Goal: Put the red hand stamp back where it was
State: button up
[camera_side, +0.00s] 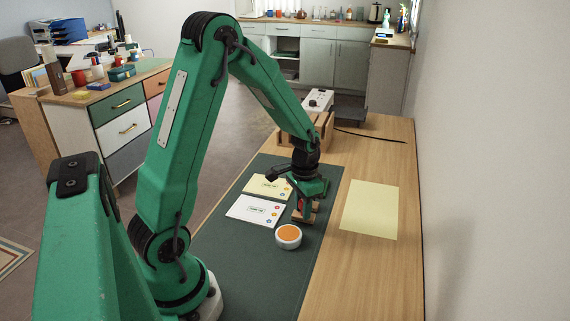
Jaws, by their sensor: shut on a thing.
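The red hand stamp (302,204) shows as a small red patch with a brownish base, partly hidden by the jaws. My gripper (306,203) is shut on it, over the right part of the dark green mat (261,270). I cannot tell whether the stamp's base touches the mat or hangs just above it. A round white dish with an orange top (288,234) stands just in front of the stamp. A white card (250,213) and a pale yellow card (262,185), both with coloured marks, lie to the left.
A pale yellow sheet (370,209) lies on the bare wood of the desk (345,283) at the right. A wooden block-like holder (322,128) and a white device (318,99) stand behind my gripper. A dark cable (372,136) runs along the back. The front of the mat is clear.

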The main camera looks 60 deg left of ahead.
jog(key=shift+f, duration=0.6)
jog(key=shift+f, duration=0.15)
jog(key=o, duration=0.8)
notch_tip(320, 180, up, 12)
jog(key=shift+f, duration=0.2)
jog(key=shift+r, duration=0.35)
